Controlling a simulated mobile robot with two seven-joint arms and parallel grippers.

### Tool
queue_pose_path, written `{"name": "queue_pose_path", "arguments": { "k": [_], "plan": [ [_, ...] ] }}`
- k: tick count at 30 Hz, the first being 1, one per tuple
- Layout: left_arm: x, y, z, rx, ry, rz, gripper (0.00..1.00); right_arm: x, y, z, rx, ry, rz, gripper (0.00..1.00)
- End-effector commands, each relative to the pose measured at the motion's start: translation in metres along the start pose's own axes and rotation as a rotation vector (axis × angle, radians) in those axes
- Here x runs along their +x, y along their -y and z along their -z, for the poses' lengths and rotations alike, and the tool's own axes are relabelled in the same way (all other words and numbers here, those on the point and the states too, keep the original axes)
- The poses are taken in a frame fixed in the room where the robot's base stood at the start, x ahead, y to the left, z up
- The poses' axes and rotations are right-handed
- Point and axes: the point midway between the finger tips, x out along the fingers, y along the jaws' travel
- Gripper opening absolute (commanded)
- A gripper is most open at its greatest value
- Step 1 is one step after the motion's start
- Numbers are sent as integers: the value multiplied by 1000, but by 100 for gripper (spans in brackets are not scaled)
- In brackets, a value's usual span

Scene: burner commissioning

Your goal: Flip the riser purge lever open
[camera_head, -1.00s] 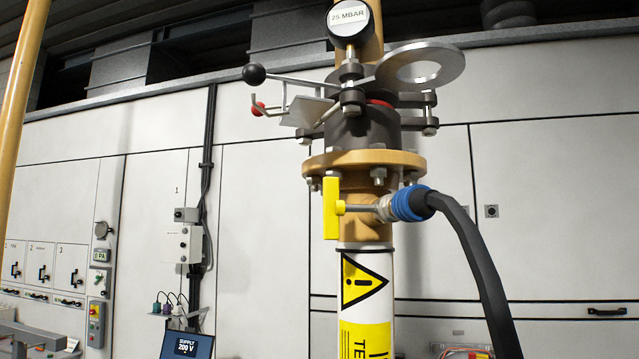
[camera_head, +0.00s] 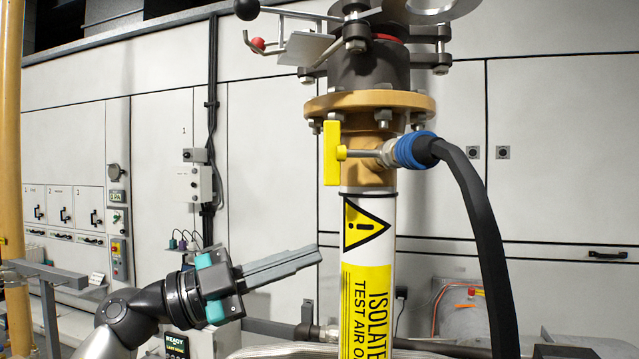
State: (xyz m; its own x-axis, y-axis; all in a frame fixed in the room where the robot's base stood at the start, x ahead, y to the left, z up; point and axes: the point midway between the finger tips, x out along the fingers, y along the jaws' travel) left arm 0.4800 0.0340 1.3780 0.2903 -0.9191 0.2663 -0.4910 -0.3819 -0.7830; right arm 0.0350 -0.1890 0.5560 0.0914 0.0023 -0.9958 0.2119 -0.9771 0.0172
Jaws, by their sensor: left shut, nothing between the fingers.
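The riser purge lever (camera_head: 331,153) is a flat yellow handle on a small valve at the side of the riser, below the tan flange. It stands upright, along the pipe. A blue coupling (camera_head: 412,150) with a black hose is on the valve's right side. My left gripper (camera_head: 318,255) comes in from the lower left, with long grey fingers shut and empty. Its fingertips point right, below the lever and left of the white riser pipe, apart from the lever. My right gripper is not in view.
The riser (camera_head: 366,250) carries a yellow warning label. The black hose (camera_head: 487,240) arcs down on the right. A black ball-ended handle (camera_head: 246,9) and metal brackets jut out above the flange. The space left of the lever is clear, with grey wall cabinets behind.

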Motion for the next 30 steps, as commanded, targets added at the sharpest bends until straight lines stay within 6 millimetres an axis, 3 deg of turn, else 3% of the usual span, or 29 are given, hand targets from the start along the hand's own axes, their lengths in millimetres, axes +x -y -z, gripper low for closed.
{"name": "queue_pose_path", "arguments": {
  "k": [1,3,12,21,30],
  "plan": [
    [6,7,30,75,3,-66,0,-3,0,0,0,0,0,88],
    [11,9,59,155,33,-146,0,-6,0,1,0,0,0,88],
    [3,26,148,482,338,-288,0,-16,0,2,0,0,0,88],
    [-25,56,199,659,614,-126,0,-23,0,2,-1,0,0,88],
    [-33,63,210,682,666,-63,0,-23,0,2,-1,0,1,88]
  ]
}}
